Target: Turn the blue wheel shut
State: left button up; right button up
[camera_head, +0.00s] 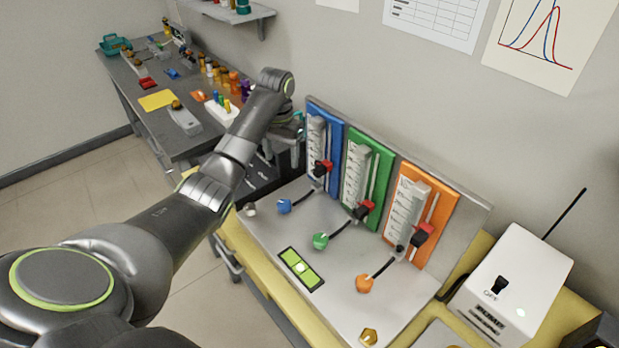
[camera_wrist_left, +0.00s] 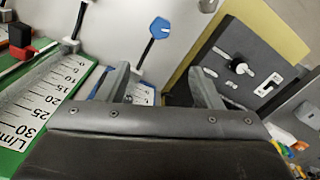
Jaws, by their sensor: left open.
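The small blue wheel (camera_head: 284,206) sits on the metal plate at the foot of the blue flow meter panel (camera_head: 332,128), with a black tube between them. In the left wrist view the blue wheel (camera_wrist_left: 160,28) shows beyond the fingertips, near the top. My left gripper (camera_head: 297,128) is beside the upper left of the blue panel, behind and above the wheel and apart from it. In the left wrist view my left gripper (camera_wrist_left: 160,72) has its two fingers spread with nothing held between them. My right gripper is not in view.
Green (camera_head: 366,178) and orange (camera_head: 420,215) meter panels stand right of the blue one, with a green wheel (camera_head: 320,241) and an orange wheel (camera_head: 364,284). A white pump box (camera_head: 515,280) stands at right. A cluttered grey bench (camera_head: 195,147) is at back left.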

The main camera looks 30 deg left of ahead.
pick_arm(q)
jog(key=b, duration=0.8)
send_over(284, 203)
notch_tip(284, 203, down, 9)
jog(key=shift+s+r, duration=0.1)
jog(key=shift+r, duration=0.1)
notch_tip(284, 203, down, 7)
jog(key=shift+r+p, duration=0.15)
jog(key=shift+p, duration=0.55)
jog(key=shift+f, duration=0.55)
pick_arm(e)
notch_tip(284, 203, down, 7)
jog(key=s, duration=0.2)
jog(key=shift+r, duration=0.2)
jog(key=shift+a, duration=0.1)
pick_arm(q)
jog(key=c, duration=0.9)
jog(key=shift+c, duration=0.4)
jog(key=shift+r, duration=0.1)
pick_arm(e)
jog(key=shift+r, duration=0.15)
